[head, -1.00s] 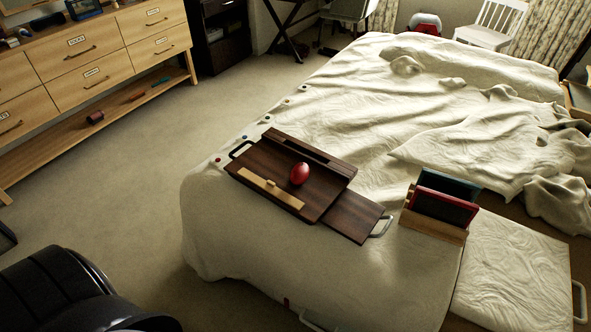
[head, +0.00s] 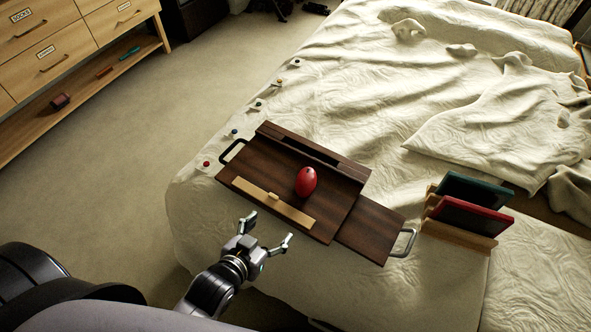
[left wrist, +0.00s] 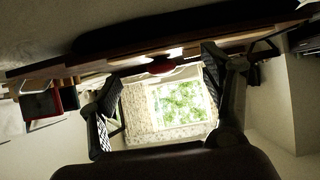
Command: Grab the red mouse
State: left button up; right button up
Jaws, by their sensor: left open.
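The red mouse (head: 306,182) lies on a dark wooden lap tray (head: 345,178) on the bed, near the tray's middle. My left gripper (head: 270,229) is open and empty, in front of the tray's near edge and short of the mouse. In the left wrist view the picture is upside down. There the red mouse (left wrist: 160,66) shows beyond and between the open fingers of my left gripper (left wrist: 158,95). My right gripper is not in view.
A light wooden strip (head: 272,202) lies along the tray's near side, between my left gripper and the mouse. A wooden stand (head: 455,234) with a red and a teal tablet is to the right. Small coloured buttons (head: 234,134) line the bed's left edge.

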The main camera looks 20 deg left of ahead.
pick_arm(q)
notch_tip(320, 180, up, 3)
jog(key=t, duration=0.2)
send_near(301, 189)
jog(key=shift+h, duration=0.3)
jog(key=x, duration=0.4)
jog(key=a+x, duration=0.1)
jog(key=x, duration=0.1)
jog(key=shift+w, duration=0.45)
jog(key=shift+d+x, duration=0.15)
jog(key=shift+x, duration=1.25)
jog(key=shift+d+x, duration=0.1)
jog(key=shift+x, duration=1.25)
jog(key=shift+s, duration=0.1)
jog(key=shift+c, duration=0.4)
jog(key=shift+s+f, duration=0.15)
jog(key=c, duration=1.2)
jog(key=shift+o, duration=0.2)
jog(key=shift+d, duration=0.1)
